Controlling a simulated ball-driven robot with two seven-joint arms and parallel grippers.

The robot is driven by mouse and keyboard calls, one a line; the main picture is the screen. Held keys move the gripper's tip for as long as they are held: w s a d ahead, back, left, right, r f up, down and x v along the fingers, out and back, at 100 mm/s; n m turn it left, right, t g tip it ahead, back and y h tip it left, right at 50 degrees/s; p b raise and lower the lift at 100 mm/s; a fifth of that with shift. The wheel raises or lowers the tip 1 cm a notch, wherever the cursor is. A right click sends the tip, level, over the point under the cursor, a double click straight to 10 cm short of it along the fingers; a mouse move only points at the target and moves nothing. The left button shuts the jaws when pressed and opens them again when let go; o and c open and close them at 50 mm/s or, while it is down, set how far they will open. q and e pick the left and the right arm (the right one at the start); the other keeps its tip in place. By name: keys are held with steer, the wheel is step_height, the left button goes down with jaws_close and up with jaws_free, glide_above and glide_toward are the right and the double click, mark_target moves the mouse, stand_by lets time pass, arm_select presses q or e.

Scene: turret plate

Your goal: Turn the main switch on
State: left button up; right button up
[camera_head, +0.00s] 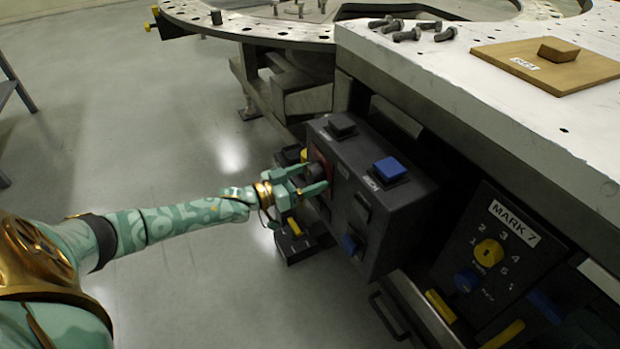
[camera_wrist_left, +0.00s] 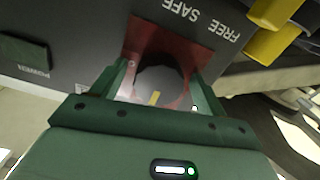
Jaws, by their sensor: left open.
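A dark round knob (camera_head: 316,170) with a yellow mark sits on a red plate on the side of a dark control box (camera_head: 385,225). I take it for the main switch, though no label naming it is legible. The knob also shows in the left wrist view (camera_wrist_left: 160,86), with the words SAFE and FREE printed beside the red plate (camera_wrist_left: 146,40). My left gripper (camera_head: 312,182) is open, with its fingers on either side of the knob. I cannot tell whether they touch it. My right gripper is not in view.
The box carries a blue button (camera_head: 389,168) and a black one (camera_head: 341,125) on top. A POWER label sits beside a dark green button (camera_wrist_left: 22,54). A white table edge (camera_head: 480,110) overhangs behind the box. A MARK 7 panel (camera_head: 495,250) is at right. The floor at left is open.

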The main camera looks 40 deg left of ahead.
arm_select(q)
steer(key=shift+c, duration=0.3)
steer(key=c, duration=0.9)
